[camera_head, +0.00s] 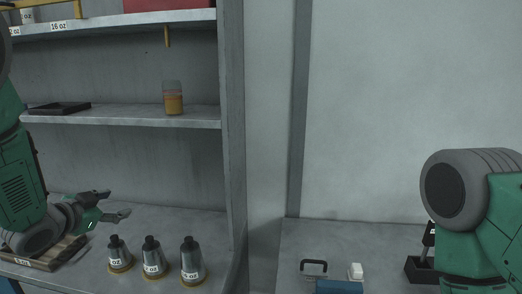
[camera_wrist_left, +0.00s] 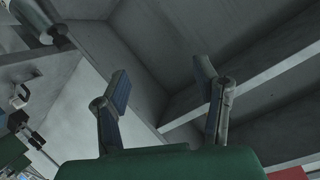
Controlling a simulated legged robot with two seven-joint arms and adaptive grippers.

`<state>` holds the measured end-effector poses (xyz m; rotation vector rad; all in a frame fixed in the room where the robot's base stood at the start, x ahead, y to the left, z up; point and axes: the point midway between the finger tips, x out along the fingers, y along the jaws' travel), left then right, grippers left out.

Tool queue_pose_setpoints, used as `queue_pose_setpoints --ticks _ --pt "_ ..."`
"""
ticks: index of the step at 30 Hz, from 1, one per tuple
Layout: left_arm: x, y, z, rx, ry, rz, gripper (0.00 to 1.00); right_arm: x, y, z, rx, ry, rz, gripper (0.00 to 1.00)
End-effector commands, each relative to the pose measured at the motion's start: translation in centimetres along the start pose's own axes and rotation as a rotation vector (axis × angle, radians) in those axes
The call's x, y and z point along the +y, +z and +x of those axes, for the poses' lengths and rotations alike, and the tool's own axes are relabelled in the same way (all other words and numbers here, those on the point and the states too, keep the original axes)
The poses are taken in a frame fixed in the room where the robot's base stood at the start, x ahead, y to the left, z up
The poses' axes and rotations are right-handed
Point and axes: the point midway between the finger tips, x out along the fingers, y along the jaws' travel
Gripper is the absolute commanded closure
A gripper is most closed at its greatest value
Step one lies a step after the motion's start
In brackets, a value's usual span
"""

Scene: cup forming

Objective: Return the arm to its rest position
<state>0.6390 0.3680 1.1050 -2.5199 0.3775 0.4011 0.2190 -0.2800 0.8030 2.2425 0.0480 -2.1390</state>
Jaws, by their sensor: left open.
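My left arm comes in from the left in the head view. Its gripper (camera_head: 117,205) is open and empty, low in front of the shelf unit and pointing right. In the left wrist view the two fingers of this gripper (camera_wrist_left: 163,90) are spread wide with nothing between them. My right arm shows at the right edge of the head view, but its gripper is not in view.
Several grey weights (camera_head: 152,257) marked "oz" stand on the bottom surface, just right of and below the left gripper. A jar of amber contents (camera_head: 173,103) stands on the middle shelf (camera_head: 135,117), with a dark tray (camera_head: 60,108) left of it. A blue item (camera_head: 339,287) lies at bottom right.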

Motion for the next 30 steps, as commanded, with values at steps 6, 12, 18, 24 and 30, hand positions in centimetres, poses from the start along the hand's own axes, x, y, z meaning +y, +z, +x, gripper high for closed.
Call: queue_pose_setpoints --ticks 6,12,18,24,30 --pt "11.6 13.5 -1.1 -0.270 0.065 -0.216 0.44 0.0 0.2 3.0 0.000 0.000 0.001 0.60" --pt "22.3 23.8 -5.7 -0.549 0.122 -0.381 0.44 0.0 0.3 5.3 -0.001 0.000 0.000 0.60" --pt "32.6 31.1 -13.4 -0.851 0.175 -0.506 0.44 -0.1 0.4 7.7 0.000 0.000 0.000 0.60" --pt "39.0 34.6 -20.4 -1.081 0.207 -0.574 0.44 -0.1 0.5 9.1 0.000 0.000 0.000 0.60" --pt "40.5 35.5 -23.0 -1.159 0.220 -0.597 0.44 -0.1 0.5 9.4 0.000 0.000 0.001 0.60"
